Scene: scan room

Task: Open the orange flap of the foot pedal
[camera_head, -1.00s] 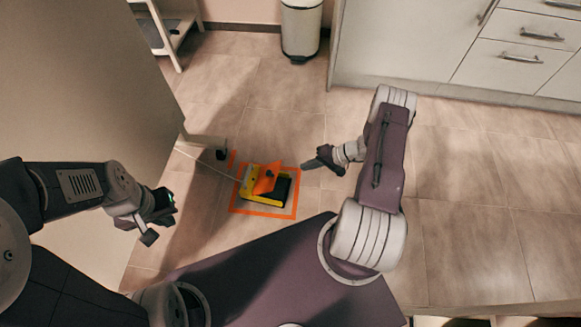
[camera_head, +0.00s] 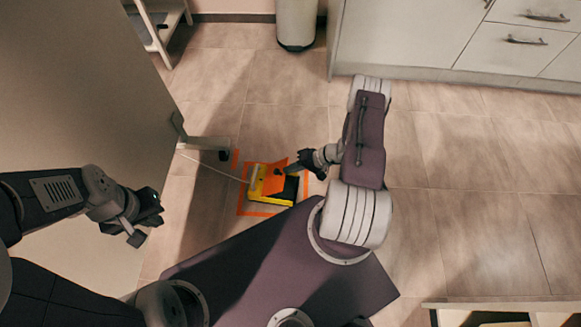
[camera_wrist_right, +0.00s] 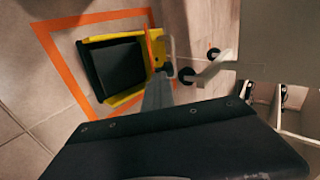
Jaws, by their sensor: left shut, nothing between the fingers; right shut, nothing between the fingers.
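The foot pedal (camera_head: 290,190) is yellow with a black tread and stands on the floor. Its orange flap (camera_head: 274,181) is raised at a steep tilt. In the right wrist view the flap shows nearly edge-on as a thin orange strip (camera_wrist_right: 149,45), and the black tread (camera_wrist_right: 118,67) is uncovered. My right gripper (camera_head: 292,168) is shut and empty, with its tips at the flap's upper right edge; I cannot tell whether they touch. The fingers also show in the right wrist view (camera_wrist_right: 158,88). My left gripper (camera_head: 148,226) is shut and empty, well left of the pedal.
An orange floor outline (camera_head: 240,200) surrounds the pedal, and a pale cable (camera_head: 212,169) runs from it to the left. A large grey panel (camera_head: 85,90) with a foot stands at left. A white bin (camera_head: 296,22) and cabinets (camera_head: 410,35) stand behind.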

